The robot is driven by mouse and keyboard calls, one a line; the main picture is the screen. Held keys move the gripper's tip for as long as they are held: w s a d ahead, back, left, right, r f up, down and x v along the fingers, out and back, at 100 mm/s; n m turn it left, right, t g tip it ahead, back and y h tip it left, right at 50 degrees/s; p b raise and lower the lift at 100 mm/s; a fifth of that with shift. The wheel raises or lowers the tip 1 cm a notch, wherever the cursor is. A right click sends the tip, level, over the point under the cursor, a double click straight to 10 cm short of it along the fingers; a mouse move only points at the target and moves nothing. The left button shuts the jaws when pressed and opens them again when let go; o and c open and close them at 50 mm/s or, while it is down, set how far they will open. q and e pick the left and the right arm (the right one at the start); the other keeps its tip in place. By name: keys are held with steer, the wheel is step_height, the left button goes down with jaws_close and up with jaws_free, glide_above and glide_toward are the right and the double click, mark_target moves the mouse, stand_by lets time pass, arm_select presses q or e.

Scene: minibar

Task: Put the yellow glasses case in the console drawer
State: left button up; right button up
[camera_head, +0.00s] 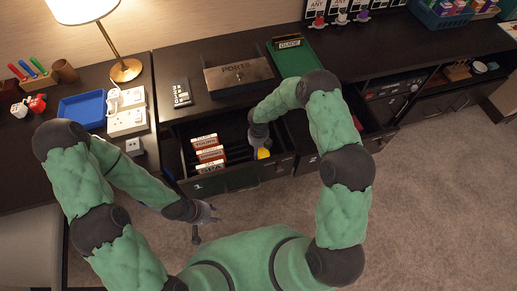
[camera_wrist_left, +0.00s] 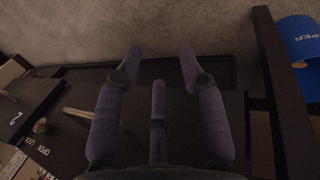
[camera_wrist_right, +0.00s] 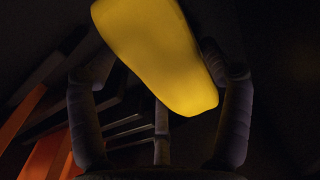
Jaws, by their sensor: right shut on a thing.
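The yellow glasses case (camera_head: 263,153) shows as a small patch at my right gripper (camera_head: 258,148), inside the open console drawer (camera_head: 232,178). In the right wrist view the yellow case (camera_wrist_right: 160,55) lies tilted between the fingers of my right gripper (camera_wrist_right: 165,80), which is shut on it. The drawer's dark inside surrounds it there. My left gripper (camera_head: 207,213) is in front of the drawer, over the carpet, apart from the case. In the left wrist view the left gripper (camera_wrist_left: 160,60) has its fingers spread with nothing between them.
Several labelled boxes (camera_head: 208,150) stand in the drawer's left part, left of the case. A box marked PORTS (camera_head: 238,75) and a green tray (camera_head: 293,58) sit on the console top above. A blue tray (camera_head: 83,108) and a lamp (camera_head: 125,70) stand further left.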

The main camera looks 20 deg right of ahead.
steer(key=shift+f, duration=0.1)
steer(key=o, duration=1.2)
steer(key=shift+c, duration=0.2)
step_height(320, 180, up, 12)
steer(key=p, duration=0.5)
steer(key=shift+r, duration=0.2)
